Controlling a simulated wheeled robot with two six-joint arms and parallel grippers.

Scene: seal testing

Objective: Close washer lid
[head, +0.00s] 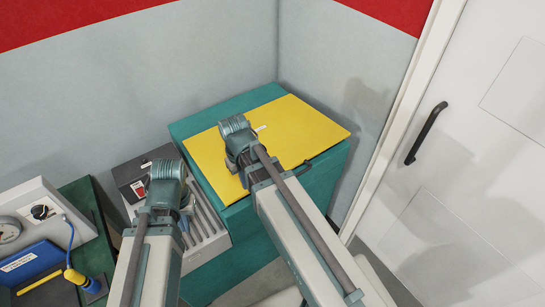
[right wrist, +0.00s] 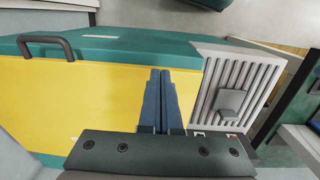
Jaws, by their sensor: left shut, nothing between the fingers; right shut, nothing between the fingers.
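The washer is a teal box (head: 247,225) in the room's corner in the head view. Its yellow lid (head: 305,125) lies flat or nearly flat over the top. A dark handle (right wrist: 45,45) shows at the lid's edge in the right wrist view and is partly hidden in the head view. My right gripper (right wrist: 160,75) is shut and empty, with its blue fingers over the yellow lid; contact cannot be told. In the head view my right wrist hides its fingers. My left gripper (head: 187,205) is shut and empty, left of the washer above a grey ribbed unit.
The grey ribbed unit (head: 207,248) stands against the washer's left side. A bench at far left holds a gauge panel (head: 45,212), a blue case (head: 30,265) and a yellow-handled probe (head: 75,277). A white door (head: 450,150) with a black handle is at right.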

